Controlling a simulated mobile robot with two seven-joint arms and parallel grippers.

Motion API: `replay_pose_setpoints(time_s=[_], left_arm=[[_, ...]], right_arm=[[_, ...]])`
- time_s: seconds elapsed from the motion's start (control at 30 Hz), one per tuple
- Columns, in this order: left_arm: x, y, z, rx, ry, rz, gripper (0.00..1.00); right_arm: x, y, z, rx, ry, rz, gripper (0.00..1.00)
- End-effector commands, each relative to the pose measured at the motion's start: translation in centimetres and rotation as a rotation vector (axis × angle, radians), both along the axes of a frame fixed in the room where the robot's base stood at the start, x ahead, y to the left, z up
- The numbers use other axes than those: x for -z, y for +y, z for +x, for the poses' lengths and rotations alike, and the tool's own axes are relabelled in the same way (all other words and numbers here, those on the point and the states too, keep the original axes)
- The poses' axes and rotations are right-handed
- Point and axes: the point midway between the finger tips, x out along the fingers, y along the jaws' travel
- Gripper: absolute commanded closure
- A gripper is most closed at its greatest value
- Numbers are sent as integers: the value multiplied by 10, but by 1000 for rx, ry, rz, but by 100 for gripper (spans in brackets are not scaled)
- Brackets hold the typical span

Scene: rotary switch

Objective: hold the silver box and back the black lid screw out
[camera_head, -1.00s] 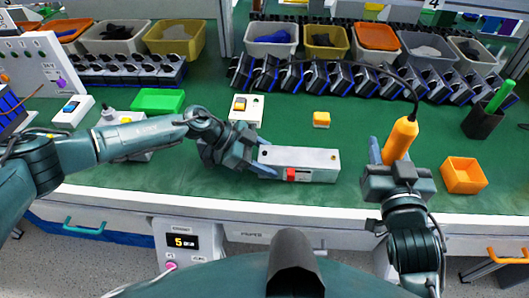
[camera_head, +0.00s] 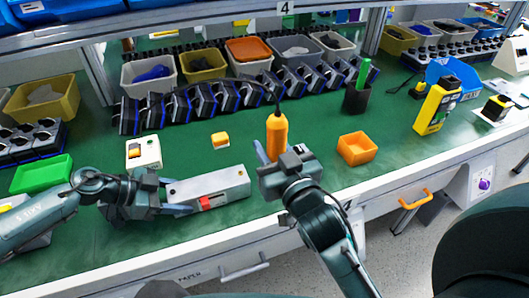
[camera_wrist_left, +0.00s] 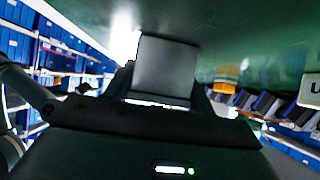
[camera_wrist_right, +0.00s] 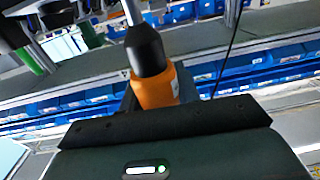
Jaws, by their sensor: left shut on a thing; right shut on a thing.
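The silver box (camera_head: 222,185) lies on the green bench top, with a red part on its front side. My left gripper (camera_head: 172,195) is shut on its left end; the box end also shows between the fingers in the left wrist view (camera_wrist_left: 164,68). My right gripper (camera_head: 272,160) is shut on an orange screwdriver (camera_head: 277,135) with a cord, held upright to the right of the box and apart from it. The right wrist view shows its orange body and black nose (camera_wrist_right: 148,60). The black lid screw cannot be made out.
An orange tray (camera_head: 357,149) stands right of the screwdriver. A black cup (camera_head: 357,98) holds a green pen. Part bins line the back.

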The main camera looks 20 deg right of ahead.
Motion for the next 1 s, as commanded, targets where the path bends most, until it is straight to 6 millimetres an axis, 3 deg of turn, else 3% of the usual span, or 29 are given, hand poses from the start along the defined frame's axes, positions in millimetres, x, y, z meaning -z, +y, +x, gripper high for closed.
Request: replay_pose_setpoints(time_s=[0.3,0.53,0.7,1.0], left_arm=[[0,0,0,1,-1,0,87],[0,0,0,0,0,0,87],[0,0,0,0,0,0,87],[0,0,0,0,0,0,87]], right_arm=[[-34,121,53,-258,-12,-4,100],[-54,197,68,-421,-8,-3,100],[-59,223,71,-475,-5,0,100],[-35,227,71,-485,0,1,100]])
